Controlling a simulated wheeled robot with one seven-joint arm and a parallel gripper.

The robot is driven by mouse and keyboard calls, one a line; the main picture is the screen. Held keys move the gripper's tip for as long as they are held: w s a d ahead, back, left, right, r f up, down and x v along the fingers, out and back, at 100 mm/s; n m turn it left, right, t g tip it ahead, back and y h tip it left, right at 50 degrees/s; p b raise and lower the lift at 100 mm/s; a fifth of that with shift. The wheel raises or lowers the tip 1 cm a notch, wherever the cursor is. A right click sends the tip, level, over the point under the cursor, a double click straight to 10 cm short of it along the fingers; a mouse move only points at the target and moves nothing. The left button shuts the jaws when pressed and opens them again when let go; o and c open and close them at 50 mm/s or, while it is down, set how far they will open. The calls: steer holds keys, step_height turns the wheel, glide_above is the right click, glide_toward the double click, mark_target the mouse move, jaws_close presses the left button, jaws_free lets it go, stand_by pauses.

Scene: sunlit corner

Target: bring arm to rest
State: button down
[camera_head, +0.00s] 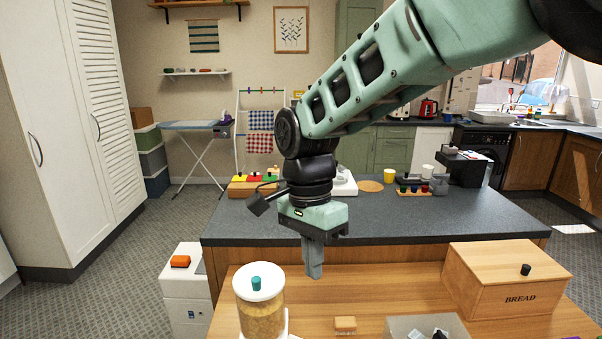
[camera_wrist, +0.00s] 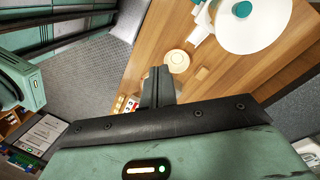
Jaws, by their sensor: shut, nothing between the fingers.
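My gripper (camera_head: 314,262) hangs from my raised green arm in the middle of the head view, pointing down, its fingers shut and empty. It is in front of the dark counter's near edge and above the wooden table. In the wrist view the shut fingers (camera_wrist: 160,82) show as one dark narrow shape over the wooden surface, with nothing held.
On the wooden table (camera_head: 388,283), a jar with a teal-knobbed lid (camera_head: 260,305) stands left of my gripper. A bread box (camera_head: 510,275) stands right. A small wooden block (camera_head: 345,324) and a grey bin (camera_head: 400,325) are in front. The dark counter (camera_head: 420,219) lies behind.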

steer(key=s+d+f+n+t+b, duration=0.1)
steer(key=s+d+f+n, duration=0.2)
steer(key=s+d+n, duration=0.3)
steer(key=s+d+f+n+y+b, duration=0.1)
steer(key=s+d+f+n+b, duration=0.1)
steer(key=s+d+n, duration=0.4)
steer(key=s+f+n, duration=0.1)
steer(key=s+n, duration=0.4)
steer(key=s, duration=0.3)
steer(key=shift+d+t, duration=0.35)
steer(key=shift+t, duration=0.05)
